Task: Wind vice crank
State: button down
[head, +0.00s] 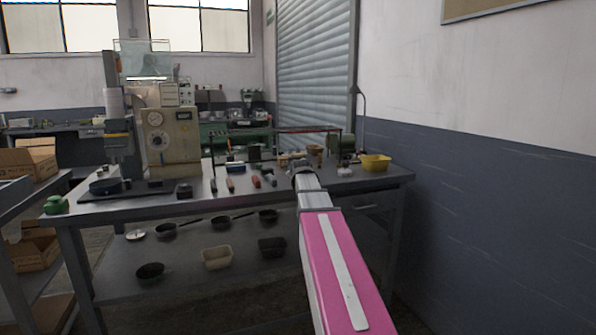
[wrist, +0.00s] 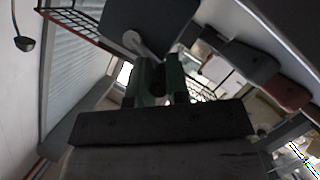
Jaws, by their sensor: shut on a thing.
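My gripper (wrist: 157,100) reaches out over the workbench, shut at the dark green metal vice (wrist: 172,80). A short grey rod, apparently the vice crank (wrist: 138,44), shows just beyond the fingers in the wrist view. The exact contact between the jaws and the crank is dark and partly hidden. In the head view my gripper (head: 301,168) is at the back right of the bench, and my arm covers most of what it holds.
The workbench (head: 335,184) carries a yellow bin (head: 375,164) at right, a green device (head: 343,151) beside it, and several hand tools left of my arm. A beige machine (head: 170,135) stands at left. A wall (head: 480,200) bounds the right side.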

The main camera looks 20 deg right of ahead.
jog(key=shift+f, duration=0.1)
dwell(0.3)
jog(key=c, duration=1.1)
grip_release()
jog(key=v, duration=1)
jog(key=shift+s+a, duration=0.2)
jog(key=shift+s, duration=0.2)
